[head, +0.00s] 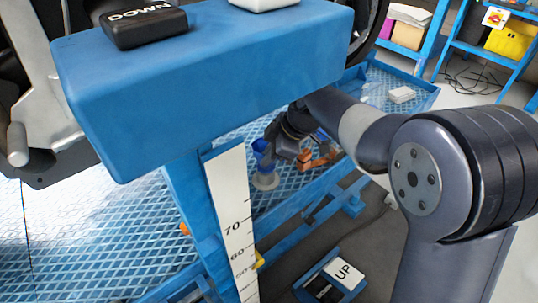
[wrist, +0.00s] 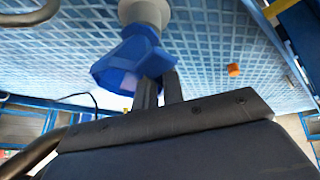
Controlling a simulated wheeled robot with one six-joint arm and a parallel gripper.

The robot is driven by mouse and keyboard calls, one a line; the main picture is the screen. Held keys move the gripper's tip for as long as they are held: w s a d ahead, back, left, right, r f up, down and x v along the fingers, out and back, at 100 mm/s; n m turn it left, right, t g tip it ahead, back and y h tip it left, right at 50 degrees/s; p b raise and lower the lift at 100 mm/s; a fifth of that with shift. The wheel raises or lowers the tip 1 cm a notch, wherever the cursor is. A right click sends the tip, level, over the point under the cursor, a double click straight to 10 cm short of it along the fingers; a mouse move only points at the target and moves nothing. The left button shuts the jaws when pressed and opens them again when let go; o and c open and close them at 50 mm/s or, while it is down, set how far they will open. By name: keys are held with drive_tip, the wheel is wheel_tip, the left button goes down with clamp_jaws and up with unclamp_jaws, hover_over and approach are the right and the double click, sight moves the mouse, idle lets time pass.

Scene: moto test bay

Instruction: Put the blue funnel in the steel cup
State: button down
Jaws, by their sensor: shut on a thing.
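The blue funnel (head: 262,148) is held in my gripper (head: 273,152), low behind the blue post. In the wrist view the funnel (wrist: 122,62) has its wide end towards the camera, and the two dark fingers (wrist: 159,84) are closed on its side. A pale grey cup (head: 265,182), which looks like the steel cup, stands on the blue ribbed platform just below the funnel. In the wrist view the cup (wrist: 146,12) lies against the funnel's narrow end. I cannot tell whether the narrow end is inside the cup or just above it.
A blue beam (head: 200,60) with a black DOWN pad (head: 143,24) stands in front, with a scaled post (head: 232,205) below it. An UP pedal (head: 338,275) sits on the floor. A small orange thing (wrist: 233,70) lies on the platform. The platform around the cup looks clear.

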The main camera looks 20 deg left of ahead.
drive_tip(key=c, duration=1.4)
unclamp_jaws()
drive_tip(key=shift+c, duration=0.2)
drive_tip(key=p+v, duration=0.3)
drive_tip(key=v, duration=0.7)
drive_tip(key=shift+d+r+p, duration=0.3)
drive_tip(key=shift+r, duration=0.05)
drive_tip(key=shift+f, duration=0.1)
